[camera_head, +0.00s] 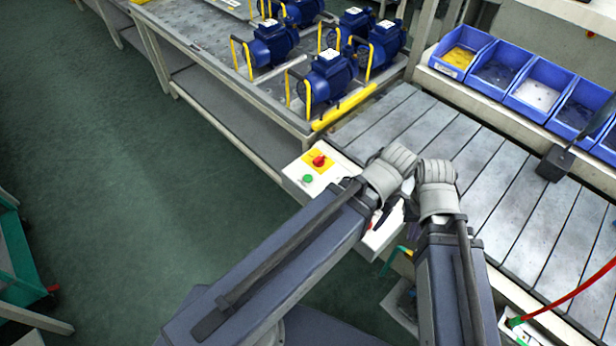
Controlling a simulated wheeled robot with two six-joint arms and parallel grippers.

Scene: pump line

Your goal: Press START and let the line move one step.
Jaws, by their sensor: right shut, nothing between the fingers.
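The control box (291,182) is a white box at the near left end of the conveyor. It carries a green button (307,179) and, behind it, a red button (319,160) on a yellow plate. The conveyor (480,165) has grey slats and runs to the right. My right gripper (386,213) shows only in part between my two forearms, right of and nearer than the green button and apart from it. It is shut and empty. My left wrist is folded in front of the conveyor, and its gripper fingers are hidden.
Several blue pumps (327,77) stand beside yellow handles on a metal table (215,58) at the back. Blue bins (498,66) line the conveyor's far side. A dark device (556,162) stands on the right, and a red hose (575,292) hangs lower right.

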